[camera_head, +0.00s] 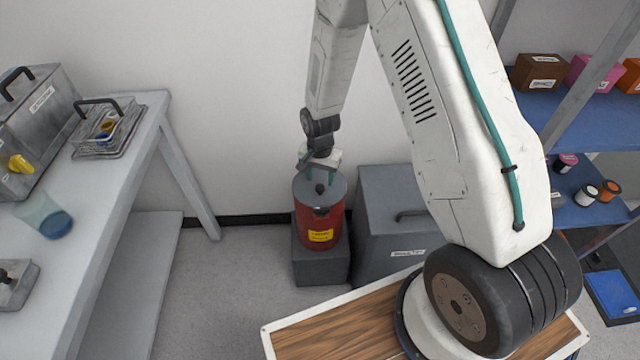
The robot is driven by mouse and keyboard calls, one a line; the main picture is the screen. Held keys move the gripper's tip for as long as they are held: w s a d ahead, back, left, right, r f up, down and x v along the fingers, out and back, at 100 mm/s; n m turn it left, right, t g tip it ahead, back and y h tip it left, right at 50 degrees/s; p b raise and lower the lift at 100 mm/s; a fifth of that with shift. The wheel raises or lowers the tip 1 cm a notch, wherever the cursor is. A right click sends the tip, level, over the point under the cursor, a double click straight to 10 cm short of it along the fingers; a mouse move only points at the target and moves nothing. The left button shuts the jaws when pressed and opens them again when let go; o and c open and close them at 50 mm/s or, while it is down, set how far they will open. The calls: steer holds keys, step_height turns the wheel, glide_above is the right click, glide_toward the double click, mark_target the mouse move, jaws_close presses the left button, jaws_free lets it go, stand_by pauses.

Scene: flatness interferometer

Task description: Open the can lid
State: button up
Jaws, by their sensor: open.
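The can (318,222) is red with a yellow label and stands upright on a dark grey block by the back wall. Its grey lid (333,188) lies on top and looks closed, with a small dark knob (320,188) in the middle. My gripper (320,177) is open, pointing down just above the lid, with its greenish fingers near the knob. I cannot tell whether the fingers touch the lid.
A grey cabinet (385,190) with a handle stands close to the right of the can. A table (125,165) with a beaker (45,215), wire basket and metal box is at left. A blue shelf (580,110) with boxes is at right. Floor left of the can is clear.

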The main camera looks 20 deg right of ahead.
mark_target(320, 187)
steer(key=shift+f, duration=2)
